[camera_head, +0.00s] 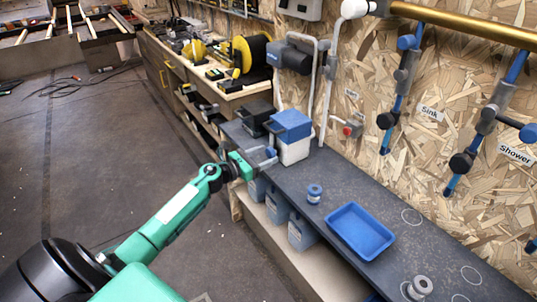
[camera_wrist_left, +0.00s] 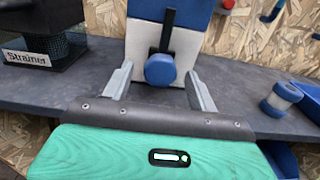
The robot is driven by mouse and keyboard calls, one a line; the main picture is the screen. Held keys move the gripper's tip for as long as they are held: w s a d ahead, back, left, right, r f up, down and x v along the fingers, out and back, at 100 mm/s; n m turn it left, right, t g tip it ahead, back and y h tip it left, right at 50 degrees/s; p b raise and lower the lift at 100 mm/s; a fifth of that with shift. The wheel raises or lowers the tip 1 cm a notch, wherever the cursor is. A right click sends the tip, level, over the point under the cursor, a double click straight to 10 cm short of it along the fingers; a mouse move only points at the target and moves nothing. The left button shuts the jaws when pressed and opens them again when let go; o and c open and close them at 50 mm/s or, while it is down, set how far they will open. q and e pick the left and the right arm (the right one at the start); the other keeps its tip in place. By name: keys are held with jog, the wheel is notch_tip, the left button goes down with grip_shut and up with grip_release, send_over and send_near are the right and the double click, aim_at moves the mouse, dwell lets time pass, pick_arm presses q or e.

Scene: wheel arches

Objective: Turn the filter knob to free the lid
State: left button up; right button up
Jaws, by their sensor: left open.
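The filter is a white box with a blue lid (camera_head: 292,124), standing on the dark counter (camera_head: 325,170) near the wall. In the left wrist view, the filter's white front (camera_wrist_left: 190,45) carries a round blue knob (camera_wrist_left: 160,69) with a black strip running up from it over the lid's edge. My left gripper (camera_head: 268,158) is in front of the box. In the left wrist view its two grey fingers are open, one on each side of the knob, and I see gaps between fingers and knob. The knob is hidden in the head view. My right gripper is not in view.
A black strainer box (camera_wrist_left: 45,45) stands left of the filter. A small blue-and-white cylinder (camera_head: 314,194) and an empty blue tray (camera_head: 360,231) lie to the right on the counter. Pipes with valves (camera_head: 461,163) hang on the wall. Blue-grey containers (camera_head: 277,207) sit below the counter.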

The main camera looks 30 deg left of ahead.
pick_arm(q)
jog(key=shift+x, duration=0.95)
jog(key=c, duration=1)
